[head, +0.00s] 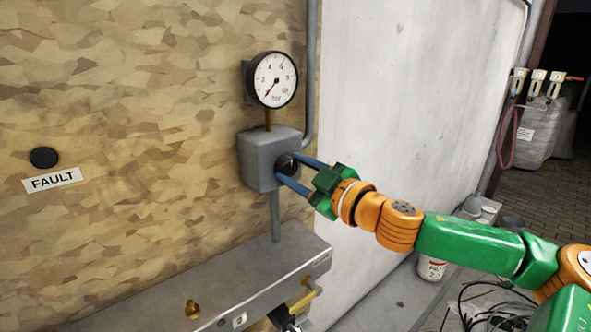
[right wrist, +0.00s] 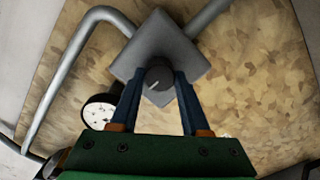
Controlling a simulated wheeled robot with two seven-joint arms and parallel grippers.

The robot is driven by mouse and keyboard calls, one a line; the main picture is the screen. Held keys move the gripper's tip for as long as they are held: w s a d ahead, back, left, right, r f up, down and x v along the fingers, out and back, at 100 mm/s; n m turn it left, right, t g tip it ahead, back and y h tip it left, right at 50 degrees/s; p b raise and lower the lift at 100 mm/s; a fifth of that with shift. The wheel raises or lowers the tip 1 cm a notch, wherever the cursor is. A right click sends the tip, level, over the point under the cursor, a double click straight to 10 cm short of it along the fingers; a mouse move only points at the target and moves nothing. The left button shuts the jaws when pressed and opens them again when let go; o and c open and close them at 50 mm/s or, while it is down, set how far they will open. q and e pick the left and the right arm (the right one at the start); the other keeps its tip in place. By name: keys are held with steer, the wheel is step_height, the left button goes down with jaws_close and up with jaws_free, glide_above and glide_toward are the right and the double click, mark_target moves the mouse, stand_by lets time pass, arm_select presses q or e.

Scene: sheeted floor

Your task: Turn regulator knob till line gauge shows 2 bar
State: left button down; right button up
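The regulator is a grey box (head: 262,160) on the wood-chip board, with a dark round knob (head: 287,164) on its front. The knob (right wrist: 158,75) carries a pale pointer line in the right wrist view. Above it, the round white line gauge (head: 274,79) has its red needle pointing down-left, near the bottom of the scale, below the 2. My right gripper (head: 290,168) has its blue fingers on either side of the knob, and they appear to touch it. The gauge (right wrist: 99,112) is partly hidden by the left finger in the right wrist view. My left gripper is out of view.
A grey metal ledge (head: 215,287) juts out below the regulator. A FAULT label (head: 53,180) sits under a black round button (head: 44,157) on the left. A grey pipe (head: 311,70) runs up beside the gauge. A white bucket (head: 431,268) stands on the floor.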

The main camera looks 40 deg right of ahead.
jaws_close()
steer(key=shift+m+b, duration=0.65)
steer(key=shift+m, duration=0.45)
steer(key=m+b, duration=0.2)
steer(key=m, duration=0.2)
steer(key=shift+m, duration=0.3)
steer(key=m+b, duration=0.1)
steer(key=m, duration=0.2)
steer(key=shift+r+m+b, duration=0.1)
steer(key=shift+m+b, duration=0.35)
steer(key=shift+m, duration=1.45)
steer(key=shift+d, duration=0.1)
